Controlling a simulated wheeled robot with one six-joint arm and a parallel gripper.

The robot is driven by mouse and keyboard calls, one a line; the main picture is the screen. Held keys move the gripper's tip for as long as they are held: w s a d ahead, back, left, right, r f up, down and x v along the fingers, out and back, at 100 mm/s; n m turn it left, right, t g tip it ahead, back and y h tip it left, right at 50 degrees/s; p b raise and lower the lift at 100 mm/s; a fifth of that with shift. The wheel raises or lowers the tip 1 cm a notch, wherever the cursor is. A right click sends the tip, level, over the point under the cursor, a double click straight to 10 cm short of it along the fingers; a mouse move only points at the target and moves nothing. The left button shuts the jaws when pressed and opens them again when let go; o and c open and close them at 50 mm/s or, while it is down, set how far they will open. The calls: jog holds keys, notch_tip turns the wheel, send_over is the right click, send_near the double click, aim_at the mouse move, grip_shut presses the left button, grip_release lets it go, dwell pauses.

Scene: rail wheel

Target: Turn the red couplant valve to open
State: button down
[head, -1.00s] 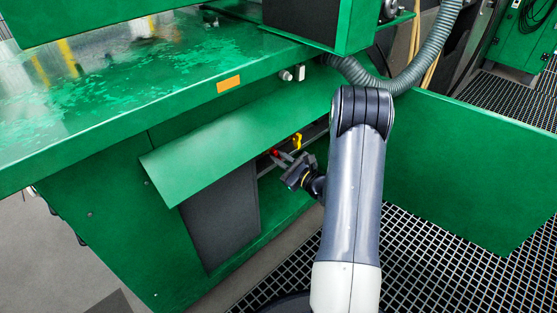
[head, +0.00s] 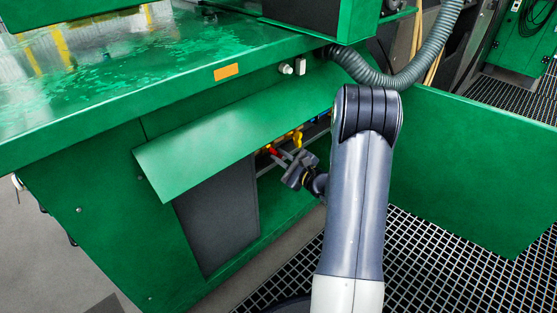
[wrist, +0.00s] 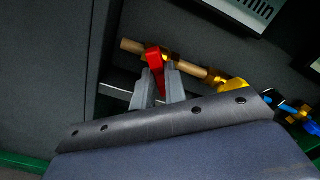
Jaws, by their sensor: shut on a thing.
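The red valve handle (wrist: 154,58) shows in the wrist view on a brass-coloured pipe (wrist: 193,69). My gripper (wrist: 158,80) is shut on the red handle, with one grey finger on each side of it. The handle points down from the pipe toward my gripper. In the head view my gripper (head: 285,160) reaches under the green flap, and a bit of the red valve (head: 273,150) shows beside it. The flap and my gripper hide part of the valve in the head view.
A yellow valve handle (wrist: 233,85) and a blue one (wrist: 304,122) sit to the right along the pipework. The raised green flap (head: 220,145) hangs over the opening. A green panel (head: 465,165) stands to the right of my arm.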

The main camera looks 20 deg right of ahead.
jog(key=shift+n, duration=0.7)
jog(key=n, duration=0.3)
jog(key=shift+n, duration=0.8)
jog(key=n, duration=0.3)
jog(key=shift+n, duration=0.3)
jog(key=c, duration=1.9)
grip_release()
jog(key=shift+n, duration=0.3)
jog(key=o, duration=0.6)
